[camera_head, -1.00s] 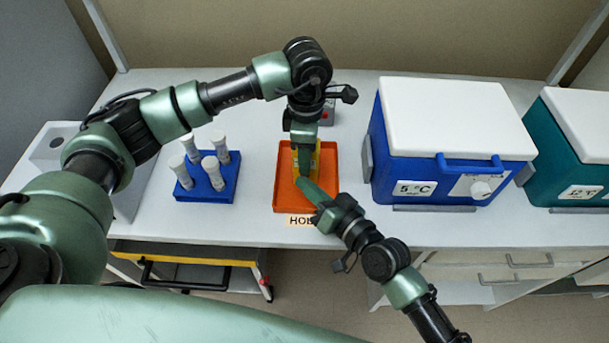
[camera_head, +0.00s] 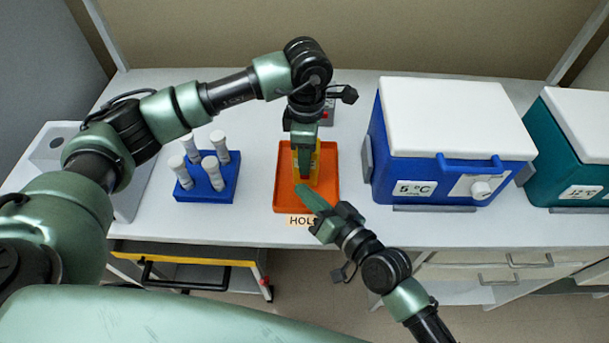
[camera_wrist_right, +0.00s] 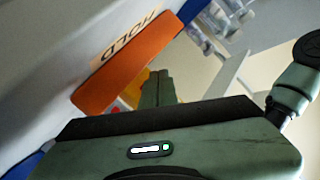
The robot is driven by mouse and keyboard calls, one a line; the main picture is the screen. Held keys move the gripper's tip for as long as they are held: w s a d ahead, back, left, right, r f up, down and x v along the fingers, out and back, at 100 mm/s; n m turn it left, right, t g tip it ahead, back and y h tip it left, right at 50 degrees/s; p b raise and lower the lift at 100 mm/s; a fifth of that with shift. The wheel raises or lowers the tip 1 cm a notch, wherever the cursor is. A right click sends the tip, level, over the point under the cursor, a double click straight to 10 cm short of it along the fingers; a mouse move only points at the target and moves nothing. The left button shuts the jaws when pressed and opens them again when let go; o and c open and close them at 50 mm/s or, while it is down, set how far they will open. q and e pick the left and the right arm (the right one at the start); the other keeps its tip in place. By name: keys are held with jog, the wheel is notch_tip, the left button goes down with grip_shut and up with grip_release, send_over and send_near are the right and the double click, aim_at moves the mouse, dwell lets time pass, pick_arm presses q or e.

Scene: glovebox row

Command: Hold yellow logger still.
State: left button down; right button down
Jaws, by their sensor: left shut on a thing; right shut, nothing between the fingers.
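The yellow logger (camera_head: 315,165) stands in the orange tray (camera_head: 328,200) in the head view. My left gripper (camera_head: 303,172) comes down from above and is shut on the logger, covering part of it. My right gripper (camera_head: 301,188) is shut and empty, its tip over the tray just in front of the logger; I cannot tell whether they touch. In the right wrist view, a bit of the yellow logger (camera_wrist_right: 133,92) shows beside my right gripper's fingers (camera_wrist_right: 159,76), with the orange tray (camera_wrist_right: 115,80) behind.
A HOLD label (camera_head: 299,220) lies at the tray's front edge. A blue rack (camera_head: 205,190) with several white-capped tubes stands to the left. A blue cooler (camera_head: 440,170) marked 5 °C stands to the right, with a teal cooler (camera_head: 572,165) beyond. A red-and-grey device (camera_head: 327,117) sits behind the tray.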

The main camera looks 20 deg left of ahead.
jog(key=shift+s+d, duration=0.25)
jog(key=shift+s, duration=0.95)
jog(key=shift+s+d, duration=0.25)
jog(key=shift+s, duration=0.95)
pick_arm(q)
jog(key=c, duration=0.7)
grip_release()
